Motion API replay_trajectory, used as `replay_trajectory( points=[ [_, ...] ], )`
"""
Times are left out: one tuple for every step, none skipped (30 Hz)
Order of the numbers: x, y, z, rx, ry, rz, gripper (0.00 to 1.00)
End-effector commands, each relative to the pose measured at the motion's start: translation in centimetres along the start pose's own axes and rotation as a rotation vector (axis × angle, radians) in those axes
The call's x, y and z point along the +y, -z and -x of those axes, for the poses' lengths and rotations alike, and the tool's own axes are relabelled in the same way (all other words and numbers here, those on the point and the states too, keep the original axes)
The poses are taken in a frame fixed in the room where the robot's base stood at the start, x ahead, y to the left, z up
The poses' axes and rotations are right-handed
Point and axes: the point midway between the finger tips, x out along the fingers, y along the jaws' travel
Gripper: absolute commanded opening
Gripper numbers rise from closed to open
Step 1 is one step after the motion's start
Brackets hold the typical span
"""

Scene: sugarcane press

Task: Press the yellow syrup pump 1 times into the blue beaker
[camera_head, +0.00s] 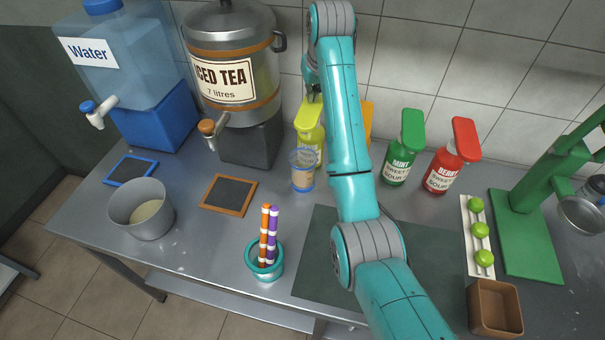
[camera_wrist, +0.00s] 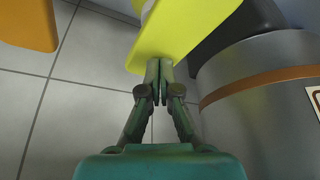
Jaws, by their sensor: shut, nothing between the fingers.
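The yellow syrup pump (camera_head: 308,118) stands at the back of the counter, partly hidden by my arm. Its flat yellow head fills the top of the wrist view (camera_wrist: 185,30). The beaker (camera_head: 302,172), clear with blue bands, stands upright just in front of the yellow pump. My gripper (camera_head: 313,97) is over the pump head, fingers together with nothing between them. In the wrist view my fingertips (camera_wrist: 159,66) overlap the edge of the yellow head; whether they touch it I cannot tell.
The iced tea dispenser (camera_head: 228,48) stands close left of the pump. An orange pump (camera_head: 367,115) is mostly hidden behind my arm. Green mint (camera_head: 404,150) and red berry (camera_head: 452,158) pumps stand to the right. A cup with striped sticks (camera_head: 264,262) stands in front.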

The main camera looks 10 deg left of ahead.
Motion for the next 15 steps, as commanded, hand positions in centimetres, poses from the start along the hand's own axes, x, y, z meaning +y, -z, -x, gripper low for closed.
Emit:
replay_trajectory(
  points=[
    [0.0, -0.1, -0.2, -0.001, 0.000, 0.000, 0.00],
    [0.0, -0.1, -0.3, -0.001, 0.000, 0.000, 0.00],
    [0.0, -0.2, -0.4, -0.001, 0.000, 0.000, 0.00],
    [0.0, -0.2, -0.5, -0.001, 0.000, 0.000, 0.00],
    [0.0, -0.2, -0.5, -0.001, 0.000, 0.000, 0.00],
    [0.0, -0.3, -0.6, -0.001, 0.000, 0.000, 0.00],
    [0.0, -0.3, -0.7, -0.001, 0.000, 0.000, 0.00],
    [0.0, -0.3, -0.8, 0.000, 0.000, 0.000, 0.00],
    [0.0, -0.4, -0.9, 0.000, 0.000, 0.000, 0.00],
    [0.0, -0.4, -1.0, 0.000, 0.000, 0.000, 0.00],
    [0.0, -0.5, -1.1, 0.000, 0.000, 0.000, 0.00],
    [0.0, -0.5, -1.2, 0.000, 0.000, 0.000, 0.00],
    [0.0, -0.5, -1.2, 0.001, 0.000, 0.000, 0.00],
    [0.0, -0.6, -1.3, 0.001, 0.000, 0.000, 0.00],
    [0.0, -0.6, -1.4, 0.001, 0.000, 0.000, 0.00]
  ],
)
